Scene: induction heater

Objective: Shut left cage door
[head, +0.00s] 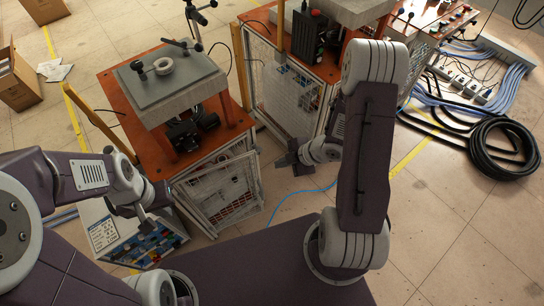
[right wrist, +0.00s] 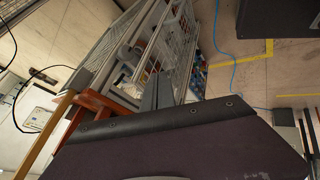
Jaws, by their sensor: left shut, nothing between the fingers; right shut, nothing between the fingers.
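The left machine has an orange frame, and its mesh cage door (head: 222,192) is on the front side, with a pale metal frame. My left gripper (head: 147,222) is shut and empty, left of the door and above the control panel. My right gripper (head: 290,162) is shut and empty, to the right of the door and apart from it in the head view. In the right wrist view, the right gripper's fingers (right wrist: 158,92) overlap metal-framed mesh (right wrist: 160,45); contact is unclear.
A second orange machine with a mesh cage (head: 285,95) stands behind on the right. A blue cable (head: 300,192) lies on the floor. A coiled black hose (head: 503,147) lies far right. Floor at lower right is clear.

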